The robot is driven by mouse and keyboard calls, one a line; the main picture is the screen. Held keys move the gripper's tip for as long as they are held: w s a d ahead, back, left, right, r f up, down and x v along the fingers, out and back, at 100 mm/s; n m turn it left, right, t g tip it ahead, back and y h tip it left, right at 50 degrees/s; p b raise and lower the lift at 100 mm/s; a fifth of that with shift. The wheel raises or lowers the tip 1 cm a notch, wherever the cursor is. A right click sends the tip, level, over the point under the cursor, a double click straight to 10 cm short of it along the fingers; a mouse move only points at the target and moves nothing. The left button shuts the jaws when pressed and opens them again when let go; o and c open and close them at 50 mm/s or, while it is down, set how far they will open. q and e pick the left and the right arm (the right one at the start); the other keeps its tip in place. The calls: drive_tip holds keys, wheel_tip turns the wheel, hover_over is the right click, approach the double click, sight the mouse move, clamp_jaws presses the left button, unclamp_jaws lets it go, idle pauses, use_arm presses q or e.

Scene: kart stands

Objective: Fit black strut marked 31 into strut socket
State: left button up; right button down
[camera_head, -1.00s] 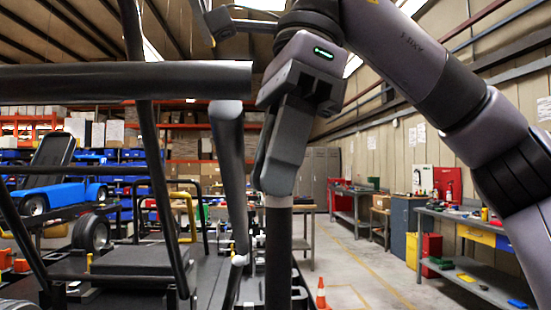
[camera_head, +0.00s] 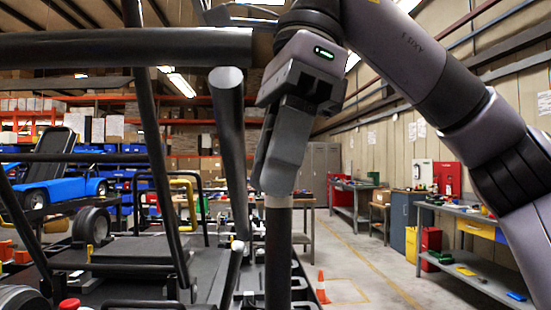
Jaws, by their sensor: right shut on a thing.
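My right gripper (camera_head: 277,185) points down and is shut on the top end of a dark upright strut (camera_head: 278,255). A pale band shows on the strut just below the fingers. The strut runs down out of the bottom of the picture, so its lower end is hidden. I cannot read any number on it. I cannot make out the strut socket. My left gripper is not clearly in view.
A thick black frame bar (camera_head: 110,48) crosses the upper left, and a slanted black tube (camera_head: 230,150) hangs close left of my right gripper. A blue kart (camera_head: 60,188) stands far left. An orange cone (camera_head: 321,287) stands on open floor at the right, before workbenches (camera_head: 470,255).

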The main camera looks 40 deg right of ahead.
drive_tip(key=shift+f+b, duration=0.3)
drive_tip(key=shift+f, duration=0.2)
drive_tip(key=c, duration=0.8)
unclamp_jaws()
drive_tip(key=p+v, duration=0.4)
drive_tip(key=v, duration=0.1)
drive_tip(key=shift+r+p, duration=0.4)
drive_tip(key=shift+p+v, duration=0.65)
drive_tip(key=shift+v, duration=0.1)
drive_tip(key=shift+f, duration=0.1)
